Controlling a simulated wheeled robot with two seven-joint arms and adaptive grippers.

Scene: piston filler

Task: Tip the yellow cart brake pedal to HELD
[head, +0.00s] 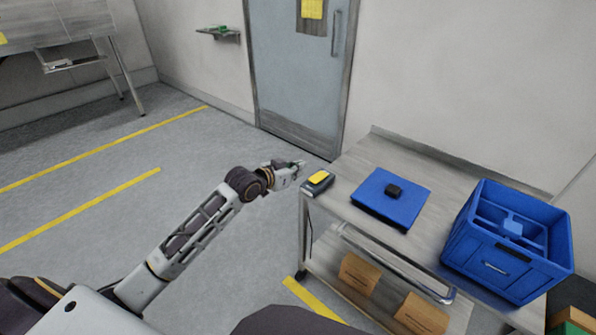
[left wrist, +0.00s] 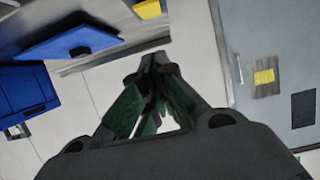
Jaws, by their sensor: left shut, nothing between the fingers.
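The yellow brake pedal (head: 318,176) sits on a dark base at the near left corner of the metal cart (head: 345,178). It also shows at the top edge of the left wrist view (left wrist: 148,9). My left gripper (head: 299,164) is just left of and beyond the pedal in the head view, apart from it as far as I can tell. Its green-padded fingers (left wrist: 155,65) are shut with nothing between them. The pedal's tilt and any marking on it are too small to read. My right gripper is not in view.
A blue board (head: 378,213) with a small black block (head: 394,190) lies on the cart. A blue crate (head: 468,250) stands to its right. Brown boxes (head: 358,273) sit on the lower shelf. A grey door (head: 295,85) is behind; the floor at left is clear.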

